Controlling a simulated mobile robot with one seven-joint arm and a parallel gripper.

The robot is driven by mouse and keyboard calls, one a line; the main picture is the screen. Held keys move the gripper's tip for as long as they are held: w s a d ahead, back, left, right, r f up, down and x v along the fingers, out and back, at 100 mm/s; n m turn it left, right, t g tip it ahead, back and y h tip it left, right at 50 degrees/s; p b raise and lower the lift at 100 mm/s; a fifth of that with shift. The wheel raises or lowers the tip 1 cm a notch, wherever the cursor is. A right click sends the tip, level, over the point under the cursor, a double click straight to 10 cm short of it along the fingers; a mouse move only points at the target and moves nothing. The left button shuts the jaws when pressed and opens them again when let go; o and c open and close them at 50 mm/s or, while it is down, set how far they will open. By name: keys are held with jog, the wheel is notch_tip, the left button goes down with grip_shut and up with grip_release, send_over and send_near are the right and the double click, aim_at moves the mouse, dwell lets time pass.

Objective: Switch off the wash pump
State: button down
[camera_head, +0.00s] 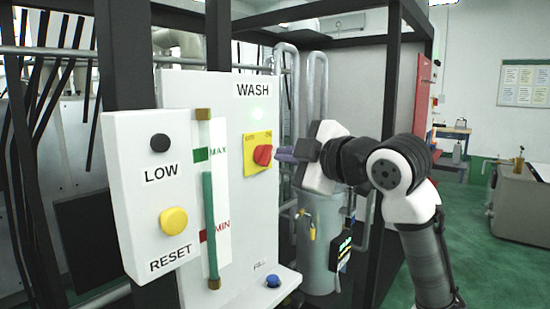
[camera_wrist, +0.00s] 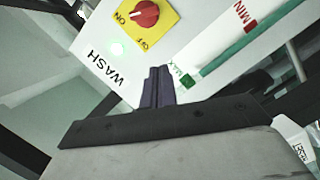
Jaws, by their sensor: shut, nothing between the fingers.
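The wash pump switch is a red rotary knob (camera_head: 263,155) on a yellow plate (camera_head: 250,165) on the white WASH panel (camera_head: 235,220). The knob also shows at the top of the wrist view (camera_wrist: 145,14), with ON and OFF marked on its plate. A lit green lamp (camera_wrist: 117,48) is beside the plate, under the word WASH. My gripper (camera_head: 284,155) is shut and empty, just right of the knob in the head view. In the wrist view my shut fingers (camera_wrist: 159,75) point toward the panel, apart from the knob.
A sight tube (camera_head: 210,225) with MAX and MIN marks runs down the panel. A box (camera_head: 135,220) with a black LOW lamp and yellow RESET button (camera_head: 174,221) stands at left. A blue FILL knob (camera_head: 273,281) is below. Black frame posts and a grey cylinder (camera_head: 320,235) are near my arm.

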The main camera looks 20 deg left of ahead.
aim_at(256, 158)
jog(key=p+x, duration=0.2)
jog(key=x, duration=0.8)
jog(key=shift+r+p, duration=0.2)
jog(key=shift+p, duration=0.15)
jog(key=w+f, duration=0.1)
jog(key=w+d+f+p, duration=0.1)
jog(key=w, duration=0.1)
jog(key=shift+d+f, duration=0.1)
jog(key=shift+d, duration=0.15)
